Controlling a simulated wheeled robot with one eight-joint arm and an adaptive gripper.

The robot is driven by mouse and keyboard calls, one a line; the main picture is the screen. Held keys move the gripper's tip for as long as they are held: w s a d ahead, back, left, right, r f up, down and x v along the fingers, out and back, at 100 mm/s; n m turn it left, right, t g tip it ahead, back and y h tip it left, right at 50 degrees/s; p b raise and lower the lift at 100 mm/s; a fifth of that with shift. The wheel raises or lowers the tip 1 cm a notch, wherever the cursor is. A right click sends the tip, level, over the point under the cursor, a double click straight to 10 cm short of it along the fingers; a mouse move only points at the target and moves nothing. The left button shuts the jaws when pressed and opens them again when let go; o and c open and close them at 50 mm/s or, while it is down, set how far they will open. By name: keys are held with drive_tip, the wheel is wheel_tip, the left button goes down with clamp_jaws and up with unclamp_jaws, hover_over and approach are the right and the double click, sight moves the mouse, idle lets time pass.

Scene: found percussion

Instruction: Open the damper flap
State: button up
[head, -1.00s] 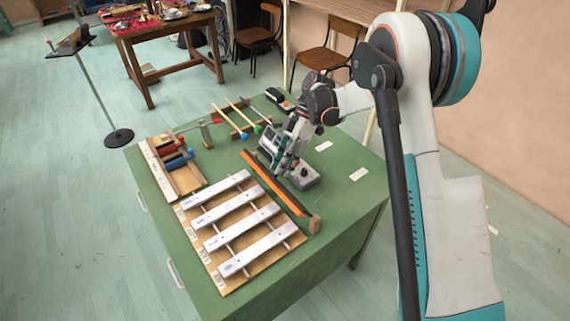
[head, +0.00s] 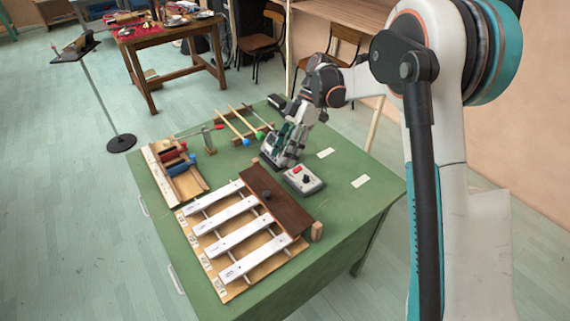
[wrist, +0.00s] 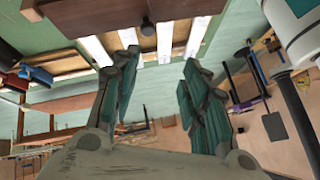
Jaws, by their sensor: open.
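The damper flap (head: 275,203) is a dark brown wooden panel with a small dark knob (head: 267,194). In the head view it lies over the right-hand ends of the pale metal bars (head: 226,216), flat or only slightly tilted. In the wrist view the flap (wrist: 180,9) is at the top, its knob (wrist: 147,27) hanging over the bars. My gripper (head: 270,160) is beyond the flap's far end in the head view, apart from it. In the wrist view the fingers (wrist: 160,61) are spread with nothing between them.
A grey box with a red button (head: 304,180) stands close to the right of the flap. A wooden rack with red and blue cylinders (head: 178,165) is at the left. Mallets (head: 232,127) lie at the back. The green table (head: 350,215) is mostly clear at right.

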drive_tip(key=shift+r, duration=1.35)
